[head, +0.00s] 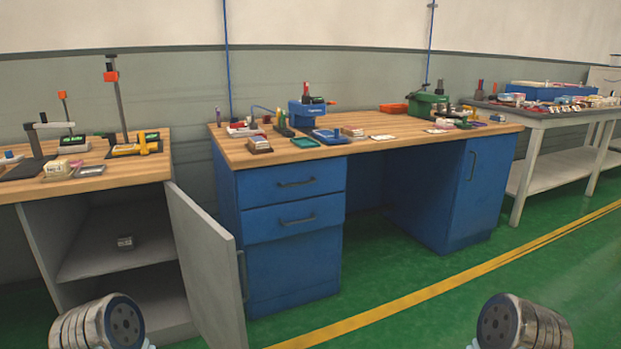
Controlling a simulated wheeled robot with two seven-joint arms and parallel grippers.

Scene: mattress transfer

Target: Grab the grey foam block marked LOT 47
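A small grey block (125,242) sits on the inner shelf of the open grey cabinet at the left. It has a lighter front that may be a label, but it is too small to read, so I cannot tell whether it says LOT 47. Parts of my two arms show as rounded metal ends at the bottom left and bottom right, well apart from the block. No gripper fingers are in view.
The cabinet door (207,265) stands open toward me, to the right of the shelf. A blue workbench (293,240) with tools and small boxes stands in the middle. A grey table (560,118) holds many items at the right. The green floor (420,315) in front is clear.

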